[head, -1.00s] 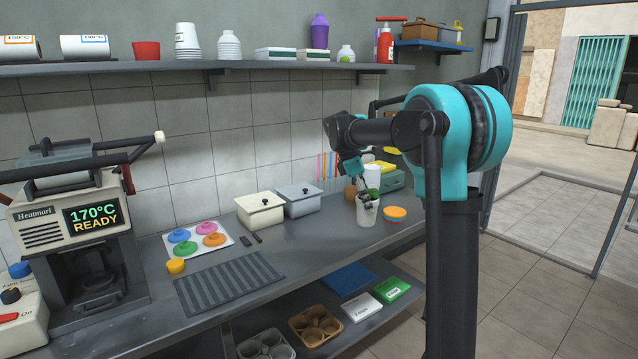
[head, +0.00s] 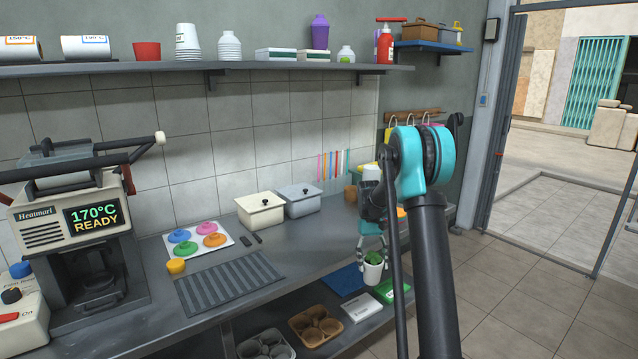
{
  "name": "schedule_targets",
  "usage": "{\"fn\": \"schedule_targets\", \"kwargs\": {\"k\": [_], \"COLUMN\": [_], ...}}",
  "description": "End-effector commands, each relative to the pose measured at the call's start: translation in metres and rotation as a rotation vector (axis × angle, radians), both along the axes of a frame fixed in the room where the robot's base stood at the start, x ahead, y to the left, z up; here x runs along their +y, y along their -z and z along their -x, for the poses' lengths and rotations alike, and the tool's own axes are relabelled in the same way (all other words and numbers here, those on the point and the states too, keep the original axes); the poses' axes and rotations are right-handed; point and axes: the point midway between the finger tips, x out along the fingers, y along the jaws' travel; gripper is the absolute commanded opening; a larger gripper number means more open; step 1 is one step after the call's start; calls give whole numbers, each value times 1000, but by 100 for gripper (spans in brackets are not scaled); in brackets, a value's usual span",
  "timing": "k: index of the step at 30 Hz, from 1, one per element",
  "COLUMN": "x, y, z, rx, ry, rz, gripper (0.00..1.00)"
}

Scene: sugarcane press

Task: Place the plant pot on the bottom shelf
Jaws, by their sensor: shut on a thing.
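The plant pot (head: 372,273) is small and white with a green plant in it. It is upright in the head view, low in front of the counter's right part. The bottom shelf (head: 290,320) is the lower level under the counter. I cannot tell whether the pot touches the shelf.
The counter (head: 310,248) edge overhangs the shelf.

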Motion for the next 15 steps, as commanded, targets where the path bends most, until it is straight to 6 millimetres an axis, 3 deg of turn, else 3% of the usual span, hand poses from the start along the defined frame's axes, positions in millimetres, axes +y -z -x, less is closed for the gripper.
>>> {"fn": "schedule_targets", "kwargs": {"k": [8, 15], "x": [-5, -5], "y": [36, 79], "z": [10, 43], "rx": [-1, -1], "ry": [162, 164], "rz": [1, 1], "gripper": [22, 22]}}
